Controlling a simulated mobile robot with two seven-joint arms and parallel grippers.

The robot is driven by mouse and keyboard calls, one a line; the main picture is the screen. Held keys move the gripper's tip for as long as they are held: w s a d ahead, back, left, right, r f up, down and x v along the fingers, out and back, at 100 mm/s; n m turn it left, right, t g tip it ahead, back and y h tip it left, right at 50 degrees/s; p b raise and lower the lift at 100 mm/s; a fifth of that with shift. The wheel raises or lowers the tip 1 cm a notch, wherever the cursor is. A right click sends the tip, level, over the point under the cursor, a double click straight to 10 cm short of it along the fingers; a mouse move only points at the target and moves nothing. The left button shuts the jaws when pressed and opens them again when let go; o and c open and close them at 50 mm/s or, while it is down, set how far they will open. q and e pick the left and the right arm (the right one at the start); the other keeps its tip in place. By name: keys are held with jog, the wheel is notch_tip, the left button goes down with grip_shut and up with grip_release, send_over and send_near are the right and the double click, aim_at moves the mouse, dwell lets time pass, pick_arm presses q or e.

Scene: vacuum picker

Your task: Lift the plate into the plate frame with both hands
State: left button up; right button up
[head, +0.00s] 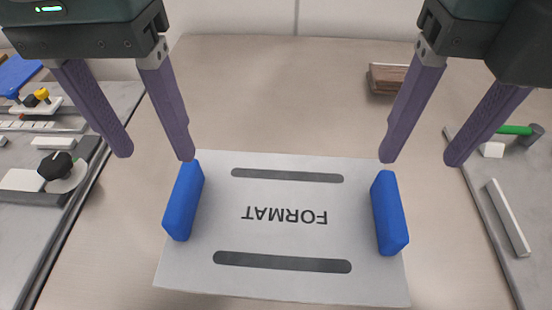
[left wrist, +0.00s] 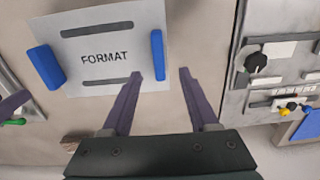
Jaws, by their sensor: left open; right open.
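The plate (head: 285,195) is a pale grey sheet marked FORMAT, with two dark slots and a blue handle block at each side. In the head view it lies on a beige surface, and its lettering is upside down. My left gripper (head: 153,156) is open and empty, just beyond the left blue handle (head: 184,201). My right gripper (head: 417,163) is open and empty, beyond and above the right blue handle (head: 389,213). The left wrist view shows the plate (left wrist: 105,38) and my open left gripper (left wrist: 160,74) beside the nearer handle (left wrist: 157,55). I cannot make out the plate frame.
At the left stands a grey panel (head: 122,95) with knobs, switches and a blue piece. At the right is another panel (head: 483,182) with a white bar and a green-handled item. A brown block (head: 387,79) lies at the back right.

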aim_at(179, 191)
pick_arm(q)
jog(key=shift+s+d, duration=0.15)
pick_arm(e)
jog(key=shift+d, duration=0.15)
pick_arm(q)
notch_tip(179, 191, down, 10)
jog(key=shift+r, duration=0.1)
pick_arm(e)
notch_tip(179, 191, down, 10)
jog(key=shift+r, duration=0.1)
pick_arm(q)
jog(key=shift+c, duration=0.2)
pick_arm(e)
jog(key=shift+c, duration=0.2)
pick_arm(q)
grip_shut()
pick_arm(e)
grip_shut()
dwell(0.5)
